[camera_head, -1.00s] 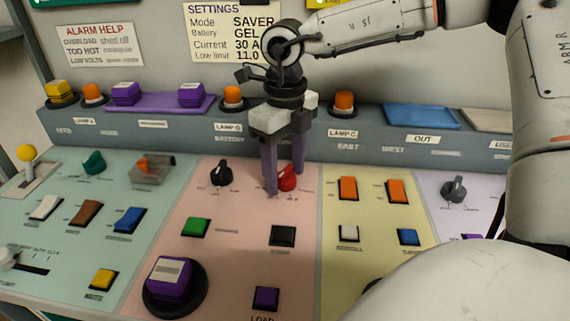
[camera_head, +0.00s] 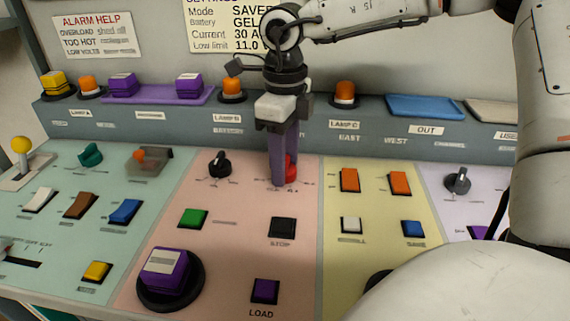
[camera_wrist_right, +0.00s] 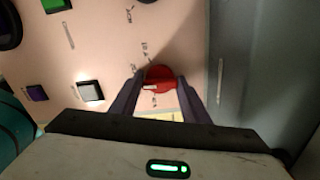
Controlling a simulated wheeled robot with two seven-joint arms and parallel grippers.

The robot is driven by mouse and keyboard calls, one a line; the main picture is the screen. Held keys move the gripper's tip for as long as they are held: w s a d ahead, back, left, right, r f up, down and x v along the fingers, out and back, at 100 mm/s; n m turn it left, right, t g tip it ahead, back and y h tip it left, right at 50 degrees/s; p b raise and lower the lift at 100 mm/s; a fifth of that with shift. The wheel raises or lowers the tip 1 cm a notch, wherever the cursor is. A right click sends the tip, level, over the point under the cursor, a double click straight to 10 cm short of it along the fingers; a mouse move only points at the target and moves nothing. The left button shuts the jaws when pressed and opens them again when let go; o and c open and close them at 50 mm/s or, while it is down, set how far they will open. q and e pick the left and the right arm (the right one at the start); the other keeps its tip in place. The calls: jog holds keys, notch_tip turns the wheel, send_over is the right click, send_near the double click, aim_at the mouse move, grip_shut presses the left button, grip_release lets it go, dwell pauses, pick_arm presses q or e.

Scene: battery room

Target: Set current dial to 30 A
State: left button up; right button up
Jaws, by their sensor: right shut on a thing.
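The red dial (camera_head: 291,168) sits on the pink panel section, and I take it to be the current dial. My right gripper (camera_head: 287,180) points down over it, with its purple fingers shut on the dial. In the head view the fingers hide most of the dial. In the right wrist view the red dial (camera_wrist_right: 160,73) shows between the tips of my right gripper (camera_wrist_right: 160,85), with a pale mark on it. The scale lettering is too small to read, so I cannot tell its setting. My left gripper is not in view.
The settings sign (camera_head: 228,28) reads Current 30 A. A black dial (camera_head: 219,163) stands to the left of the red one. A black stop button (camera_head: 282,228), a green button (camera_head: 193,218) and orange switches (camera_head: 349,180) lie close around.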

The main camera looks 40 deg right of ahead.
jog(key=n+b, duration=0.1)
jog(key=n, duration=0.4)
dwell(0.5)
jog(key=o, duration=0.9)
jog(key=shift+c, duration=0.2)
jog(key=shift+r, duration=0.1)
notch_tip(320, 180, up, 10)
jog(key=shift+p, duration=0.4)
